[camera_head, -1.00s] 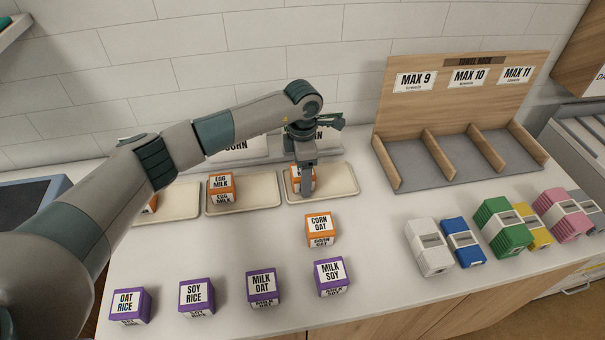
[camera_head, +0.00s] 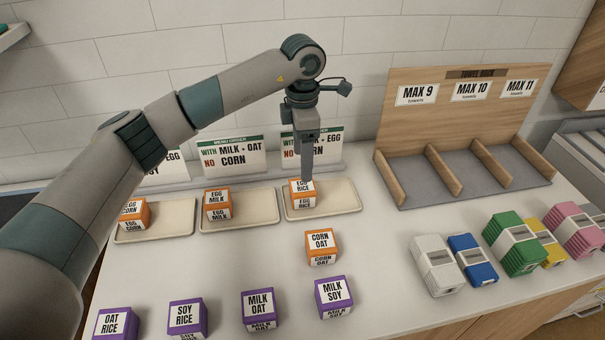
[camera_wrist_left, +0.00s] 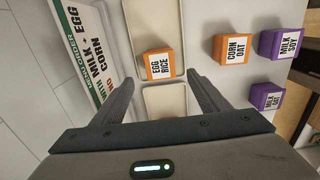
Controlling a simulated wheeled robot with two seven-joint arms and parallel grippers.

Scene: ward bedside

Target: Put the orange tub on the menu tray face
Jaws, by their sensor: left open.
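Three orange tubs sit on cream trays: the EGG CORN tub (camera_head: 134,213) on the left tray (camera_head: 178,222), the EGG MILK tub (camera_head: 218,204) on the middle tray (camera_head: 258,214), and the EGG RICE tub (camera_head: 302,201) on the right tray (camera_head: 340,194). A further orange tub, CORN OAT (camera_head: 321,246), stands on the counter in front of the right tray. My left gripper (camera_head: 307,178) points down just above the EGG RICE tub. In the left wrist view its fingers (camera_wrist_left: 160,90) are apart and empty, with the EGG RICE tub (camera_wrist_left: 160,65) beyond them. My right gripper is not in view.
Menu cards stand behind the trays; the middle one (camera_head: 235,155) reads with milk + oat, no corn. Several purple tubs, such as MILK SOY (camera_head: 334,297), line the front. A wooden towel rack (camera_head: 460,120) and folded towels (camera_head: 515,245) are on the right.

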